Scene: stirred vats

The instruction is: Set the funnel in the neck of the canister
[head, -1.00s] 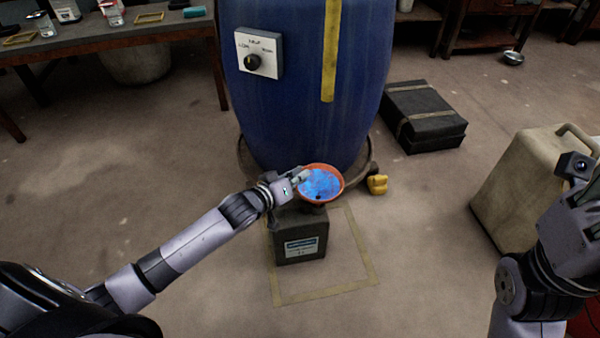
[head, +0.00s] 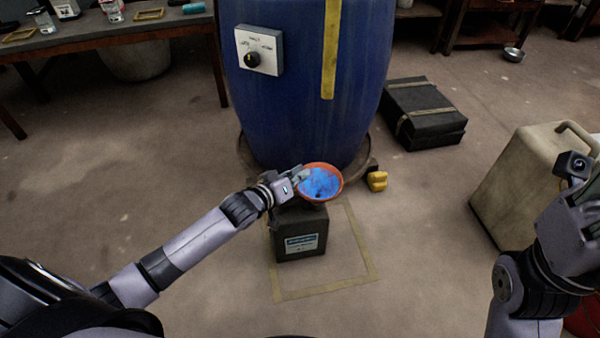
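An orange-rimmed funnel (head: 322,184) with a blue inside sits over the top of a dark canister (head: 299,236) with a blue and white label. The canister stands on the floor before the blue vat. My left gripper (head: 300,177) is at the funnel's left rim and appears shut on it. The funnel looks upright. Its spout and the canister's neck are hidden, so I cannot tell whether the spout is in the neck. My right gripper (head: 580,185) is at the right edge, partly cut off, away from the funnel; its fingers are not clear.
The blue vat (head: 300,90) with a dial box (head: 259,50) stands behind the canister. A tape square (head: 325,291) marks the floor. A yellow object (head: 377,181), a black case (head: 422,112) and a beige jerrycan (head: 520,185) stand to the right. A bench (head: 100,39) is at upper left.

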